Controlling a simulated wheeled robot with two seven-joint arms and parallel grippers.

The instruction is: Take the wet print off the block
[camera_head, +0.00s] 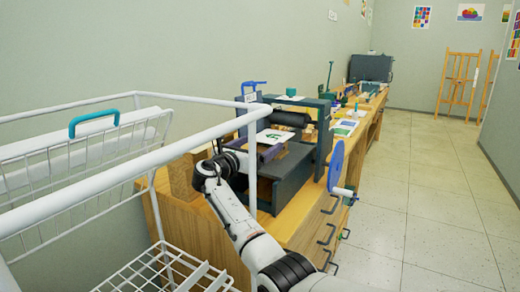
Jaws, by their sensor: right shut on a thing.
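The print (272,136) is a white sheet with a faint mark, in the head view left of centre, beside the press roller. My right gripper (246,150) reaches in from the left end of the press, partly behind a white rack post, and is shut at the sheet's near left edge. The fingertips are small and partly hidden. My left gripper is not in view.
The dark press (290,190) with its blue wheel (336,165) stands on a wooden cabinet (305,225). A white wire rack (75,170) with a teal handle (93,119) fills the near left. Papers (345,127) lie farther along the counter. The floor at right is clear.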

